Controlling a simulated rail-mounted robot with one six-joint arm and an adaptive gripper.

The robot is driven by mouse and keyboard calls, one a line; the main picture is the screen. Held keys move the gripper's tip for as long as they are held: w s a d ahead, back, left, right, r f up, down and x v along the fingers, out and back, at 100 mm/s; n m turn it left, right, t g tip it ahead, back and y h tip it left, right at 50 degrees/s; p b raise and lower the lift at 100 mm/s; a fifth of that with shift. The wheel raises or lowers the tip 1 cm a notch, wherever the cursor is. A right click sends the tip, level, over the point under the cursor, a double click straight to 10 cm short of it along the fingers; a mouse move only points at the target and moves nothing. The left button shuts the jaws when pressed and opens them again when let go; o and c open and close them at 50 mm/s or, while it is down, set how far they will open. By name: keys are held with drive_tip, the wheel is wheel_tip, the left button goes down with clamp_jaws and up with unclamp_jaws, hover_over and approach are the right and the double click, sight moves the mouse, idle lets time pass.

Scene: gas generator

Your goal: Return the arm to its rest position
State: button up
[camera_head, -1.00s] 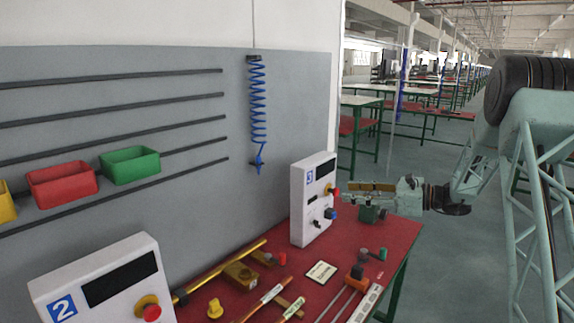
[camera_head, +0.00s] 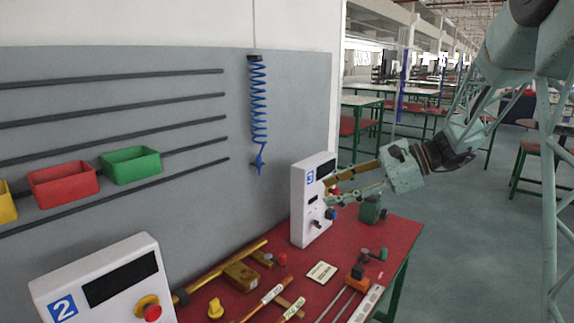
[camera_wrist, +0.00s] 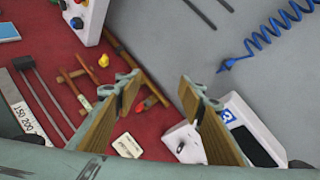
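My gripper (camera_head: 345,182) is in the head view at the right, beside the white box marked 3 (camera_head: 312,205), above the far right part of the red table. Its two wood-coloured finger pads are spread apart with nothing between them. In the wrist view my gripper (camera_wrist: 165,95) also shows open, its pads pointing away over the red table (camera_wrist: 80,100). My arm reaches in from the right edge of the head view, with the wrist raised and tilted down toward the box. Whether a fingertip touches the box cannot be told.
A green block-like part (camera_head: 370,210) sits under my gripper. The white box marked 2 (camera_head: 105,285) stands front left. Tools and brass fittings (camera_head: 240,275) lie on the red table. A blue coiled hose (camera_head: 258,110) hangs on the grey wall panel. The aisle at right is open floor.

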drive_tip(key=s+a+r+n+g+h, duration=0.1)
drive_tip(key=s+a+r+n+h, duration=0.2)
drive_tip(key=s, duration=1)
drive_tip(key=s+r+n+g+h, duration=0.15)
drive_tip(key=s+n, duration=0.25)
drive_tip(key=s, duration=0.9)
drive_tip(key=s+d+n+t+h, duration=0.1)
drive_tip(key=s+d+n+h, duration=0.3)
drive_tip(key=s, duration=0.8)
drive_tip(key=s+d+n+t+h, duration=0.2)
drive_tip(key=s+d, duration=0.4)
drive_tip(key=s, duration=0.7)
drive_tip(key=shift+d+f+n+h, duration=0.15)
drive_tip(key=shift+d+n+h, duration=0.1)
drive_tip(key=shift+n+h, duration=0.9)
drive_tip(key=shift+n+y, duration=0.25)
drive_tip(key=shift+y, duration=0.05)
drive_tip(key=shift+c, duration=0.7)
